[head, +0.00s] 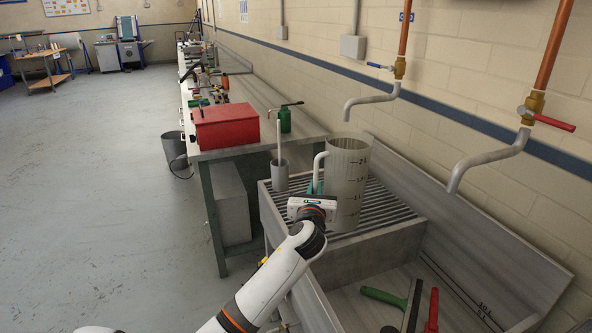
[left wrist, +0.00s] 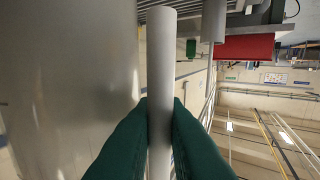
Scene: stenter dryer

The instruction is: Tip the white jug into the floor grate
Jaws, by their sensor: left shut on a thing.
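The white jug (head: 349,180) is a tall, translucent measuring jug with dark volume marks. It stands upright on a slatted rack (head: 398,214) at the sink, and I see no gap under it. My left gripper (head: 317,188) is at the jug's left side, shut on its white handle. In the left wrist view the handle (left wrist: 161,60) runs between my green fingers (left wrist: 159,130), with the jug's wall (left wrist: 70,80) beside it. The contents cannot be made out. I see no grate in the open floor. My right gripper is not in view.
A grey cup (head: 280,176) with a rod in it stands left of the jug. Two taps (head: 375,98) (head: 490,158) hang over the sink. A green-handled tool (head: 385,297) lies in the basin. A red toolbox (head: 226,126) is on the bench. Floor at left is clear.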

